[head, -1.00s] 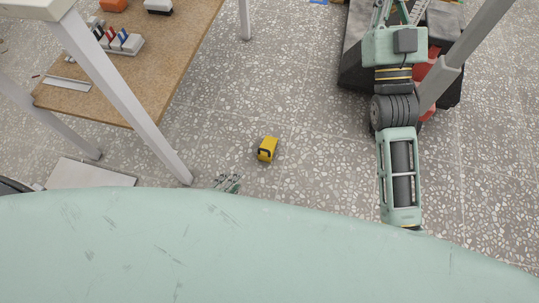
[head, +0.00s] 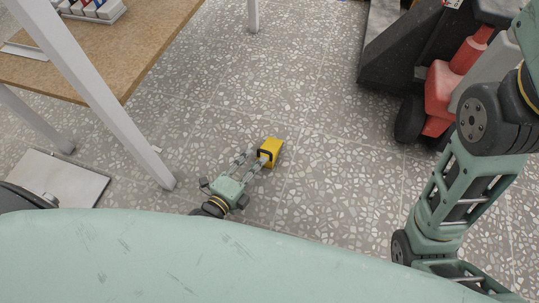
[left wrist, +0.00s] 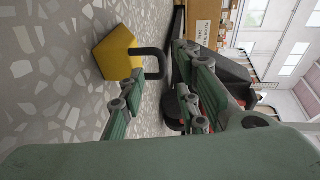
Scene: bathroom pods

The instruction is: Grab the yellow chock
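The yellow chock (head: 273,147) lies on the speckled floor, with its black handle facing my left gripper. My left gripper (head: 255,157) reaches up to it with its two fingers apart. In the left wrist view the chock (left wrist: 118,55) is ahead and to the left, and its black handle (left wrist: 160,62) shows between the spread fingertips (left wrist: 160,62). Whether a finger touches the handle I cannot tell. My right arm shows at the right of the head view, but its gripper is out of sight.
A wooden table (head: 100,75) with white legs stands at the left. A grey flat plate (head: 62,180) lies on the floor by it. A black and red wheeled machine (head: 440,90) stands at the upper right. The floor around the chock is clear.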

